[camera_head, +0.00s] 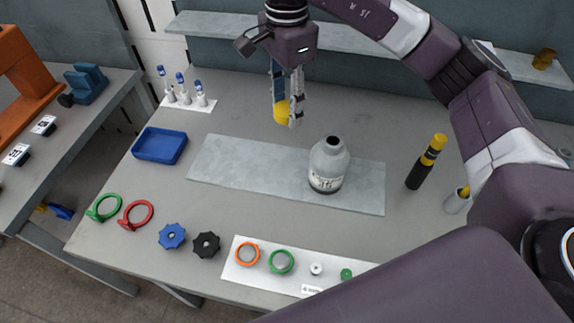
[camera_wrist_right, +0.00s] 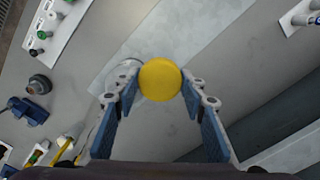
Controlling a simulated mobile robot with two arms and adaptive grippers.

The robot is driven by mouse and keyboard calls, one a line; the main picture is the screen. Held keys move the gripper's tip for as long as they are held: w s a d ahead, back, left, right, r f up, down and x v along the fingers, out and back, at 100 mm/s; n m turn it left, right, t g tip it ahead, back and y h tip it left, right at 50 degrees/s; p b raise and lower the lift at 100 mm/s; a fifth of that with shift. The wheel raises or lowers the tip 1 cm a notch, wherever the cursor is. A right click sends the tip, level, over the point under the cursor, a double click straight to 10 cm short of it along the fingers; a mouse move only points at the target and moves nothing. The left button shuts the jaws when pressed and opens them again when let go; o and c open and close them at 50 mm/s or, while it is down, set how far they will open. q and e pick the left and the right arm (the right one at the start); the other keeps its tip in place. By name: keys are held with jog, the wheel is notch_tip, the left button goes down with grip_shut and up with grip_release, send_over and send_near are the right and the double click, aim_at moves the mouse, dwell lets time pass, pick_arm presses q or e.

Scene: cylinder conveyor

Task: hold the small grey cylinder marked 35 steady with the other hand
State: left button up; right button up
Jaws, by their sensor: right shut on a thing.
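The small grey cylinder (camera_head: 329,163) stands upright on a pale grey mat (camera_head: 230,160) in the head view. It has a narrower neck with a dark top, and a white label low on its side with print too small to read surely. My right gripper (camera_head: 286,112) is shut on a yellow round piece (camera_head: 281,112), held above the table behind and left of the cylinder, apart from it. In the right wrist view the yellow piece (camera_wrist_right: 160,79) sits between the fingertips. A pale round shape there, partly behind a finger, may be the cylinder. My left gripper is not in view.
A blue tray (camera_head: 160,146) and a rack of blue-topped pieces (camera_head: 184,93) stand left. Rings and knobs (camera_head: 172,236) lie in front, near a white board (camera_head: 238,273). A black and yellow post (camera_head: 426,162) stands right. The mat left of the cylinder is clear.

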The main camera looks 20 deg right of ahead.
jog(key=p, duration=0.4)
send_over(287, 170)
notch_tip(287, 170, down, 14)
jog(key=shift+r, duration=0.25)
notch_tip(287, 170, down, 5)
jog(key=shift+r+p, duration=0.15)
jog(key=shift+p, duration=0.3)
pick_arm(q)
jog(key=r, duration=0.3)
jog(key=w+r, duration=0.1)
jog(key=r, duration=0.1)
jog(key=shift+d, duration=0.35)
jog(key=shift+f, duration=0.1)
pick_arm(e)
jog(key=shift+f, duration=0.25)
jog(key=shift+f+b, duration=0.1)
jog(key=shift+b, duration=0.2)
jog(key=o, duration=1.3)
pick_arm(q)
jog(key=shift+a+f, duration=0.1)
